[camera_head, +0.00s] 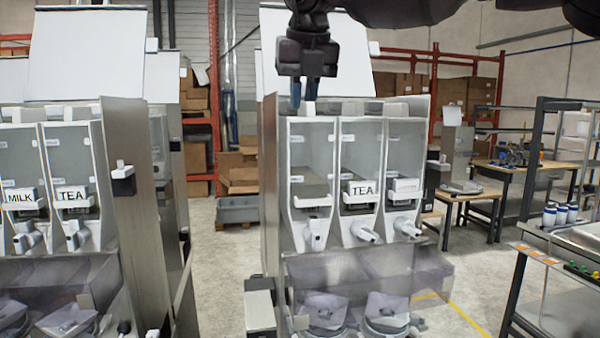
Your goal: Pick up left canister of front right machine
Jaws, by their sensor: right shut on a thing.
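The front right machine (270,200) holds three clear-fronted canisters side by side in its upper part. The left canister (311,160) stands upright in its place, with a white spout at its foot; no readable label shows on it. The middle canister (361,150) bears a TEA label, and the right canister (407,150) is beside it. My right gripper (304,98) points straight down from above, its blue-tipped fingers shut on the top of the left canister. The exact contact at the lid is small and partly hidden. My left gripper is out of view.
A second machine (140,210) with MILK and TEA canisters stands at the left, across a floor gap. A raised white lid panel (345,60) is behind my gripper. A bench with several white-and-blue containers (560,214) is at the right.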

